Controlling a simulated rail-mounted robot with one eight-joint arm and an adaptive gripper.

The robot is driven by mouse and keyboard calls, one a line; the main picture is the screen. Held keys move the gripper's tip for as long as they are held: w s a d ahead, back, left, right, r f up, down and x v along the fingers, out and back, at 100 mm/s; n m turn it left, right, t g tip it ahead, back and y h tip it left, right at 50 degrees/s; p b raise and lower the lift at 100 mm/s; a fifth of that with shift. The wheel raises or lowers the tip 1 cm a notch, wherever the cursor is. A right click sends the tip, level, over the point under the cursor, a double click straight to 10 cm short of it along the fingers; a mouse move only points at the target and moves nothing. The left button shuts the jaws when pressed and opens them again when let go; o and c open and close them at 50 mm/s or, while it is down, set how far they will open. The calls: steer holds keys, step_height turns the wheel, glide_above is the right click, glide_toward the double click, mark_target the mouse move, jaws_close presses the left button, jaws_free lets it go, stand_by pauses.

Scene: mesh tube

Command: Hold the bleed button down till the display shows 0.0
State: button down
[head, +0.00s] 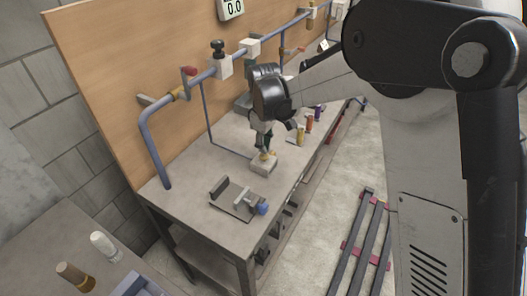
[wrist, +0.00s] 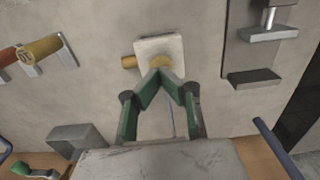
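The display (head: 232,8) is at the top edge of the head view, partly cut off, and reads 0.0. A small pale box (head: 263,168) sits on the bench below my gripper; it also shows in the wrist view (wrist: 147,45). A yellow round button (wrist: 160,62) is on its face, partly covered by my fingertips. My gripper (head: 265,151) points down at it. In the wrist view the green fingers (wrist: 162,74) meet at their tips over the button, with nothing seen between them. The tips look to be at the button, but I cannot tell how far it is pressed.
A blue pipe (head: 206,76) with valves runs along the wooden backboard. A grey fixture with a blue knob (head: 263,208) lies on the bench's near left part. Several coloured cylinders stand along the bench edge, including a yellow one (head: 300,136). A dark rack (head: 361,237) lies on the floor.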

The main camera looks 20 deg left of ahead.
mark_target(264, 155)
step_height(264, 155, up, 11)
steer(key=shift+f+b, duration=0.15)
steer(key=shift+b, duration=0.3)
steer(key=s+d+r+m+t+y+b, duration=0.15)
steer(key=s+d+r+m, duration=0.25)
steer(key=d, duration=0.7)
steer(key=s+d+r+m+t+h, duration=0.1)
steer(key=s+d+r+m+t, duration=0.25)
steer(key=d, duration=0.75)
steer(key=s+d+f+m+t, duration=0.1)
steer(key=s+d+m, duration=0.3)
steer(key=s+d, duration=0.4)
steer(key=s+d+f+m+t+b, duration=0.1)
steer(key=s+d+f+m, duration=0.2)
steer(key=s+d, duration=0.4)
steer(key=shift+s+d+f+m, duration=0.4)
steer(key=shift+s+f, duration=0.2)
steer(key=shift+s, duration=0.6)
